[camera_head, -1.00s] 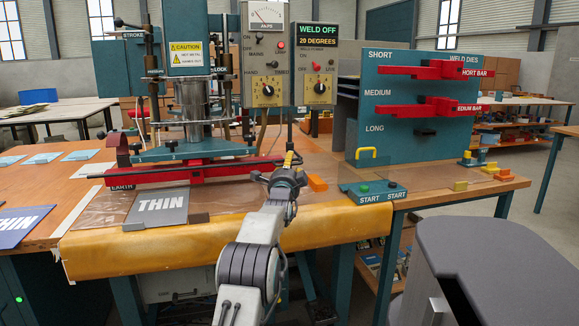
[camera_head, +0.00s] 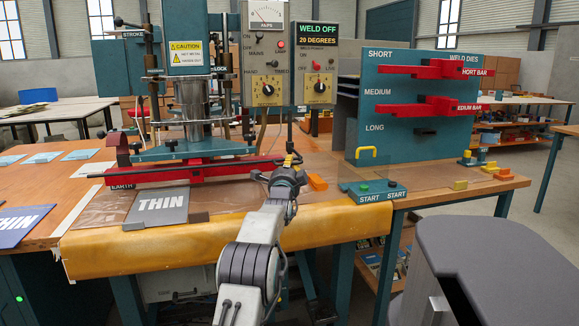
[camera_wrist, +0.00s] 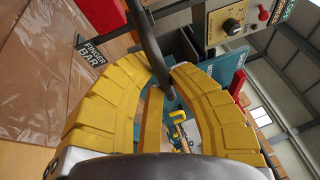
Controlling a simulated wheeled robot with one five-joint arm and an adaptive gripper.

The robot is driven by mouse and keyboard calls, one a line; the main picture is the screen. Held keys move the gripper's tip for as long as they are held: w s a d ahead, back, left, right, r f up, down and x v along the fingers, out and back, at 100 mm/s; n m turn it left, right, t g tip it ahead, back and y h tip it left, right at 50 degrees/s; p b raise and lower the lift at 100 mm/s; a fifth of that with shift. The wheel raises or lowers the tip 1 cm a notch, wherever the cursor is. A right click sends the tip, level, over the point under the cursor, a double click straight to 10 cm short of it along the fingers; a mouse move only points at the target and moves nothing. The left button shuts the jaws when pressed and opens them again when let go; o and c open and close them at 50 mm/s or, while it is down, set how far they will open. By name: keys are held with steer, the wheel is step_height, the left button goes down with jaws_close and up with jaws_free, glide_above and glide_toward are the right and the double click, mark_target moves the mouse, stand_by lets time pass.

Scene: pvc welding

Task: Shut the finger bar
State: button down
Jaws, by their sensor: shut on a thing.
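The finger bar is a long dark rod (camera_head: 225,163) that runs across the front of the welding press, above the red bar marked EARTH (camera_head: 125,182). In the wrist view the dark rod (camera_wrist: 148,42) passes between my yellow fingers, near a FINGER BAR label (camera_wrist: 90,50). My gripper (camera_head: 291,160) is at the right end of the rod, shut on it. In the wrist view my gripper (camera_wrist: 160,85) has its fingers curved around the rod; the exact contact is partly hidden.
An orange block (camera_head: 317,182) sits right of my gripper. The START button box (camera_head: 370,191) is further right, before the weld dies rack (camera_head: 420,105). A grey stool-like top (camera_head: 500,260) is at lower right.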

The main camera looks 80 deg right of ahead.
steer(key=shift+f, duration=0.15)
step_height(320, 180, down, 5)
steer(key=b, duration=0.4)
steer(key=shift+b, duration=0.4)
steer(key=c, duration=1.2)
jaws_free()
steer(key=shift+r, duration=0.2)
steer(key=shift+o, duration=0.2)
steer(key=shift+a, duration=0.1)
steer(key=a+f, duration=0.2)
steer(key=a, duration=0.9)
steer(key=shift+a, duration=0.35)
